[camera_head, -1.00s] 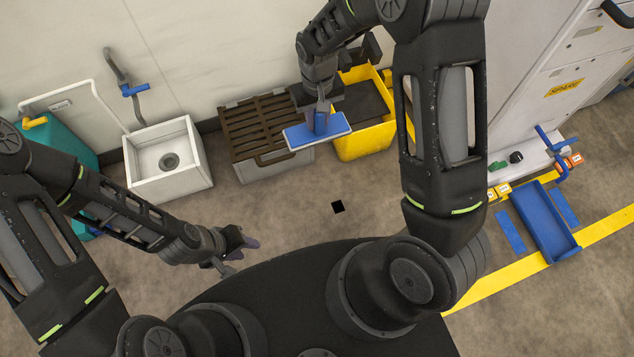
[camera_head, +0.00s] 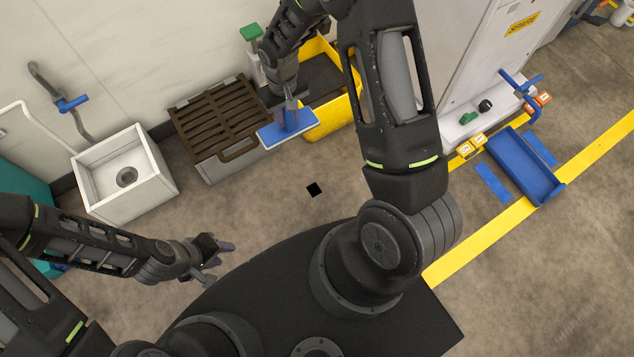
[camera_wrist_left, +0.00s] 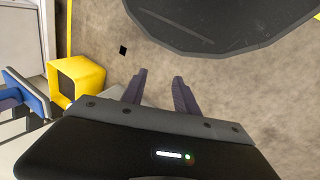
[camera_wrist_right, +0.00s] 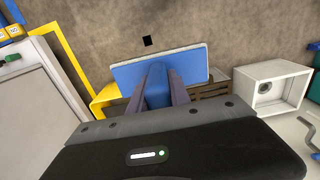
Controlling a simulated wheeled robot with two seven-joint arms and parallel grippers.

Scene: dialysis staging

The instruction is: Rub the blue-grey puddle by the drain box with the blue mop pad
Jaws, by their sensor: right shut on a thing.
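The blue mop pad (camera_head: 287,128) is a flat blue plate with a pale edge and an upright blue grip. My right gripper (camera_head: 291,100) is shut on that grip and holds the pad in front of the yellow bucket and the grated box's right end. The pad (camera_wrist_right: 188,64) also shows in the right wrist view, between the fingers (camera_wrist_right: 157,88). The white box with a round drain hole (camera_head: 127,177) stands by the wall at left. I cannot make out a blue-grey puddle in any view. My left gripper (camera_head: 226,254) is open and empty; its fingers (camera_wrist_left: 158,88) are apart.
A box with a brown slatted lid (camera_head: 215,115) stands between the white box and the yellow bucket (camera_head: 335,115). A white cabinet (camera_head: 455,60) and a blue tray (camera_head: 525,165) are at right. A black square (camera_head: 314,189) marks otherwise clear floor.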

